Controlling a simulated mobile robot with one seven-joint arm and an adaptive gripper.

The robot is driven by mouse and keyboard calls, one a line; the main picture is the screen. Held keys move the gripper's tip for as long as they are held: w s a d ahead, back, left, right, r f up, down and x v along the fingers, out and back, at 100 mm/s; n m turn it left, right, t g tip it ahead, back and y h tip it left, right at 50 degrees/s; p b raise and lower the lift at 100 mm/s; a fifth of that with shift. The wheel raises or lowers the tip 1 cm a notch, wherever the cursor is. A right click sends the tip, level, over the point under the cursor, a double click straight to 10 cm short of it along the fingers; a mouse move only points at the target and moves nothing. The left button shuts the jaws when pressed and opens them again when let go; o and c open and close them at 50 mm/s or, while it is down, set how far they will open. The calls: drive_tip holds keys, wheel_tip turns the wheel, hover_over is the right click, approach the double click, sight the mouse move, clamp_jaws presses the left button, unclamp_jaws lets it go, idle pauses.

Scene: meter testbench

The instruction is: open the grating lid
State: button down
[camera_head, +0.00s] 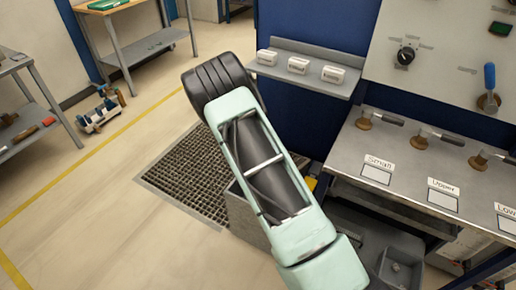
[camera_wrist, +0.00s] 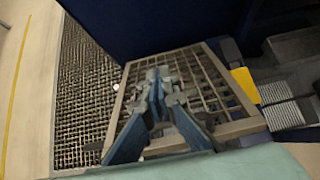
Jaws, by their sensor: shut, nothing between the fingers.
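The grating lid (camera_wrist: 213,78) shows in the wrist view as a light frame around a dark square grid, set against a dark blue panel. I cannot tell whether it lies flat or is tilted up. My gripper (camera_wrist: 158,74) is in front of it, its blue fingers shut and empty, with the tips over the lid's left and middle part. I cannot tell whether they touch it. In the head view my pale green arm hides the gripper and the lid.
A floor grating (camera_head: 188,178) lies left of my arm, and also shows in the wrist view (camera_wrist: 82,110). A grey box wall (camera_head: 246,218) stands beside my arm. The metal bench (camera_head: 400,160) with several handles is at the right.

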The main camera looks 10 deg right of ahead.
drive_tip(key=shift+w+d+r+p, duration=0.45)
drive_tip(key=shift+w+d+r, duration=0.55)
drive_tip(key=shift+w, duration=0.15)
drive_tip(key=shift+a, duration=0.1)
idle(0.3)
